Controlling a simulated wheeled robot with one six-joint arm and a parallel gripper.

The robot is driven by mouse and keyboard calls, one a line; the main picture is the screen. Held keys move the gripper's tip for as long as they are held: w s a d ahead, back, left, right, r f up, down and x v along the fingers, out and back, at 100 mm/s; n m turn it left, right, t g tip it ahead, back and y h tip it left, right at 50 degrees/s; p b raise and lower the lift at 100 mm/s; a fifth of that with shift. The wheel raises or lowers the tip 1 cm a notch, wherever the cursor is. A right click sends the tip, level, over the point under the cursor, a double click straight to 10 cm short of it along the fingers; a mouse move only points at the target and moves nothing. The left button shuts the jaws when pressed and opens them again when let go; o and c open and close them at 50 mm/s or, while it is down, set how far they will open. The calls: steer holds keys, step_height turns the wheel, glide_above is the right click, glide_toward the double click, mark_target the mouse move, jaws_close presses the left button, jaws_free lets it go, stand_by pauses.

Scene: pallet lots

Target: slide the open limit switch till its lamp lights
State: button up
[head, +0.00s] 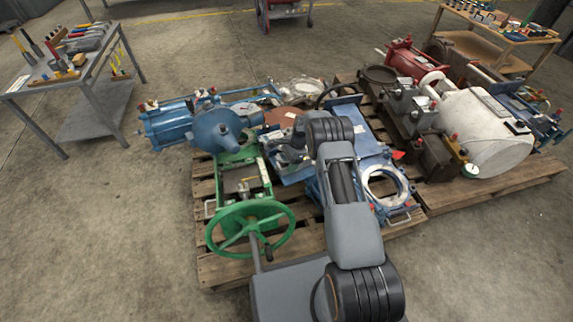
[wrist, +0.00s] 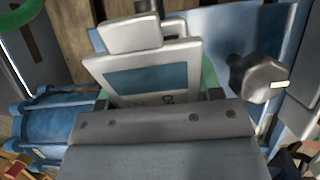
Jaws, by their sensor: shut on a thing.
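My gripper (head: 290,152) is low over the pallet load, between the green valve and the blue plate. It is small and partly hidden by my arm in the head view. In the wrist view a pale housing (wrist: 98,66) with a blue face and partly cut-off lettering, which looks like the open limit switch, lies right at my gripper. My gripper is shut on it, though the contact itself is hard to see. I cannot make out a lit lamp in either view.
A green valve with a handwheel (head: 212,240) stands at the left on the pallet (head: 215,272). A blue actuator (head: 168,127) lies behind it. A dark knob (wrist: 258,76) with a white mark is right of the housing. Bare floor lies left.

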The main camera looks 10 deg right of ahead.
steer(key=o, duration=1.3)
steer(key=shift+c, duration=0.2)
steer(key=shift+d+r, duration=0.1)
steer(key=shift+r, duration=0.15)
steer(key=p+v, duration=0.4)
steer(key=v, duration=0.9)
steer(key=shift+r+p, duration=0.15)
steer(key=shift+p, duration=0.15)
steer(key=shift+d, duration=0.15)
